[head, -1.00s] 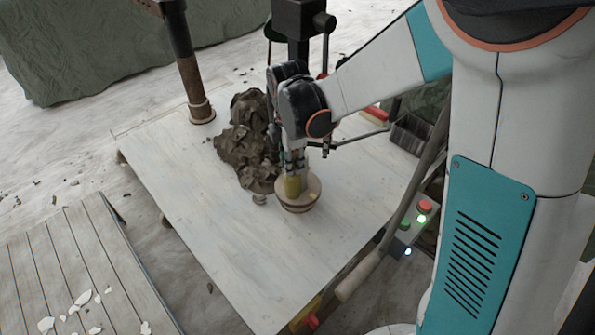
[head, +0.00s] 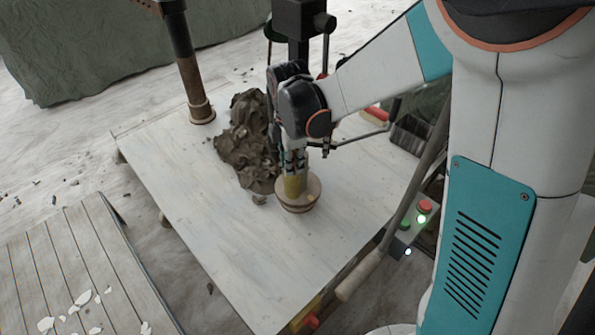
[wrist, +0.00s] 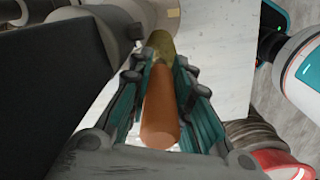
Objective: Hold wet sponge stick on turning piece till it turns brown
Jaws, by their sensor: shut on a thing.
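The sponge stick shows in the wrist view as an orange-brown handle (wrist: 160,110) with a dull yellow sponge end (wrist: 160,44). My gripper (head: 293,160) is shut around the handle, with its teal-lined fingers (wrist: 165,95) on both sides. In the head view the yellow sponge end (head: 293,185) points down against the round turning piece (head: 300,203). The piece is tan-brown with darker bands and stands on the white board. Exact contact between sponge and piece is partly hidden, and whether the piece spins cannot be told.
A heap of grey-brown clay trimmings (head: 245,140) lies close left of the piece. A rusty post (head: 185,60) stands behind it. The white board (head: 215,225) is clear in front. A control box (head: 412,225) with red and green buttons is at right.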

